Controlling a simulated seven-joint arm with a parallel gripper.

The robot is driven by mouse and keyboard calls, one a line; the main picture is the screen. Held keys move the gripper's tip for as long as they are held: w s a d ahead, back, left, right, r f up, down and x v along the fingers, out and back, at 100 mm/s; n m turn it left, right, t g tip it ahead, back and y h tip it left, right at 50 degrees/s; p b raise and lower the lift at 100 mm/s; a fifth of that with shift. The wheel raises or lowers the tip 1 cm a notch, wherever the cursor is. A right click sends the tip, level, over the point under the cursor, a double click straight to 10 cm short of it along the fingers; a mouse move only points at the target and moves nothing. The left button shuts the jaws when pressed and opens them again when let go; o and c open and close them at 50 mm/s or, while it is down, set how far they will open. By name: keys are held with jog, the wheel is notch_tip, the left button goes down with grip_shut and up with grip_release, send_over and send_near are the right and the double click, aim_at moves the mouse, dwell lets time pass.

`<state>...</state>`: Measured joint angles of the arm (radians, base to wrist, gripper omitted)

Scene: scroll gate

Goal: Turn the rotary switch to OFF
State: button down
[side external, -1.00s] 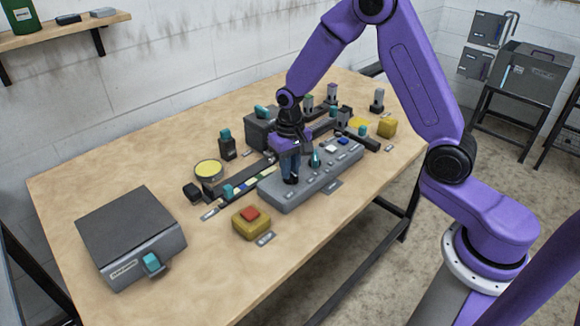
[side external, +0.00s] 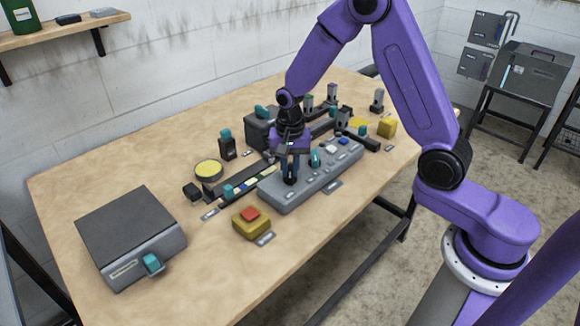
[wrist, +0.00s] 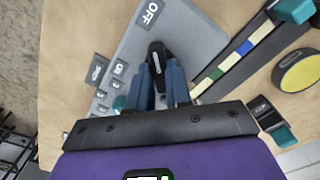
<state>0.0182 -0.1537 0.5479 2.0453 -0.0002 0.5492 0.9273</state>
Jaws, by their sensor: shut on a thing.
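The rotary switch is a black elongated knob (wrist: 156,58) with a pale mark, on the grey control panel (side external: 318,181). My gripper (wrist: 158,82) is shut on the knob, with one blue finger on each side. In the wrist view the knob's free end points up the picture, roughly toward the OFF label (wrist: 150,12), which lies just beyond it.
Left of the panel are a yellow box with a red button (side external: 250,221) and a slider track with coloured bands (side external: 240,185). A round yellow-topped dial (side external: 208,169) is behind. A teal knob (side external: 315,158) stands close right of my gripper. A grey box (side external: 130,235) is front left.

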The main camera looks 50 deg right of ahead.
dwell(0.4)
jog(key=c, duration=1)
grip_release()
jog(key=shift+c, duration=0.2)
jog(key=shift+r, duration=0.1)
notch_tip(320, 180, up, 17)
jog(key=shift+r, duration=0.15)
